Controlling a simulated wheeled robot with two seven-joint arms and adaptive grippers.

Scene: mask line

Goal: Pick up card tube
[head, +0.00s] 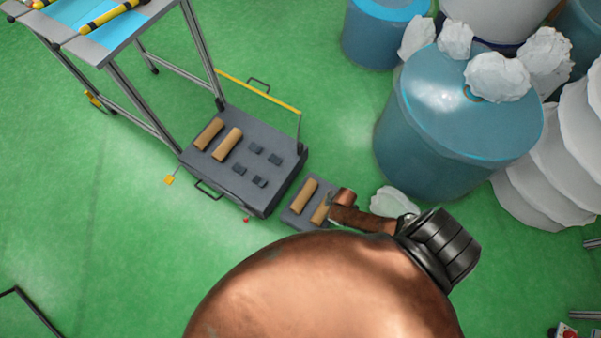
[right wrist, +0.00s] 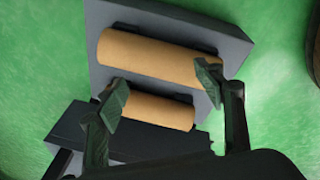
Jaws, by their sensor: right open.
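Two tan card tubes lie side by side on a small grey tray (head: 291,216) on the floor. The first tube (head: 304,195) is clear in the head view; the second tube (head: 320,213) is partly hidden by my right arm. In the right wrist view, a longer-looking upper tube (right wrist: 150,54) and a lower tube (right wrist: 165,111) lie on the grey tray (right wrist: 110,18). My right gripper (right wrist: 164,87) is open and empty over them. Its left fingertip overlaps the lower tube's left end, its right fingertip the upper tube's right end. Contact cannot be told. My left gripper is out of view.
A dark grey cart (head: 230,182) beside the tray carries two more tubes (head: 218,138). A blue drum (head: 450,130) and white crumpled lumps (head: 497,77) stand at right. A metal-framed table (head: 105,45) is at upper left. Green floor at left is largely clear.

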